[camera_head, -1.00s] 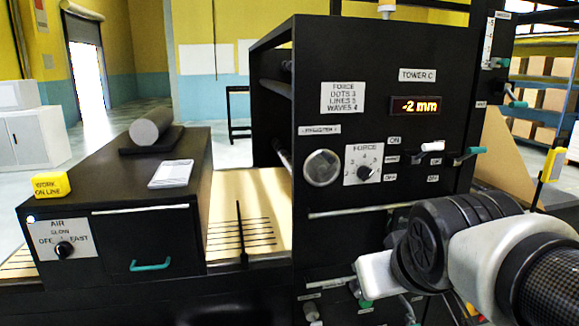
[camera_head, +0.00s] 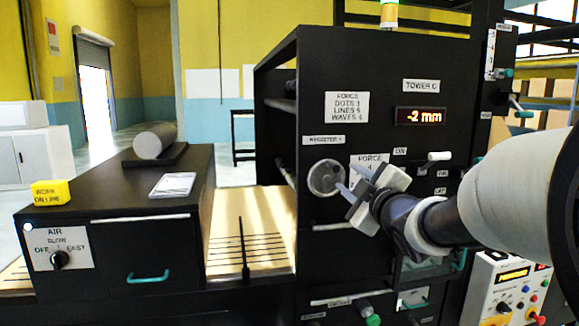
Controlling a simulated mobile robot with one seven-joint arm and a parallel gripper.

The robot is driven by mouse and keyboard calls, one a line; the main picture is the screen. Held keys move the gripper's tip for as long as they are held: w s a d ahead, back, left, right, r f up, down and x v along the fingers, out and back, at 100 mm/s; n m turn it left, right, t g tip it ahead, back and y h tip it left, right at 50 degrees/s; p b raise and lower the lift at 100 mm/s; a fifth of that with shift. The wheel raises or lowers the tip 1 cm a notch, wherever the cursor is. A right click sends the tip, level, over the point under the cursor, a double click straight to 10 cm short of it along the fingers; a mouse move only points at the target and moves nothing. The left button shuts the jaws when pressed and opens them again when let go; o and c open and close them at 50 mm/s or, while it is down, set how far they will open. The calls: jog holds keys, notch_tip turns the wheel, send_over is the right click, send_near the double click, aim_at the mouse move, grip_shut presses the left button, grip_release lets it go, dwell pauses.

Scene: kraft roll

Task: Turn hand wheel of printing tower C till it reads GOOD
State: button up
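Printing tower C is the black cabinet (camera_head: 440,140) at the centre right, with a "TOWER C" label. Its display (camera_head: 420,116) reads "-2 mm". The hand wheel (camera_head: 323,178) is a round, pale, see-through disc on the front under the "REGISTER" label. My gripper (camera_head: 348,182) is open, with its two thin fingers pointing left at the right edge of the wheel. The fingers overlap the wheel's edge in the picture; I cannot tell whether they touch it. My gripper covers most of the force dial (camera_head: 368,163).
A label (camera_head: 346,107) lists force values above the wheel. A white-handled lever (camera_head: 439,156) is right of my gripper. On the left is a black unit (camera_head: 120,205) with an air dial (camera_head: 59,258), a grey roll (camera_head: 154,141) and a yellow block (camera_head: 51,193). A button panel (camera_head: 510,285) stands lower right.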

aim_at(333, 166)
jog(key=w, duration=0.4)
jog(key=w+a+p, duration=0.1)
jog(key=w, duration=0.2)
jog(key=w+a+p, duration=0.1)
jog(key=w, duration=0.3)
jog(key=shift+w, duration=0.35)
grip_shut()
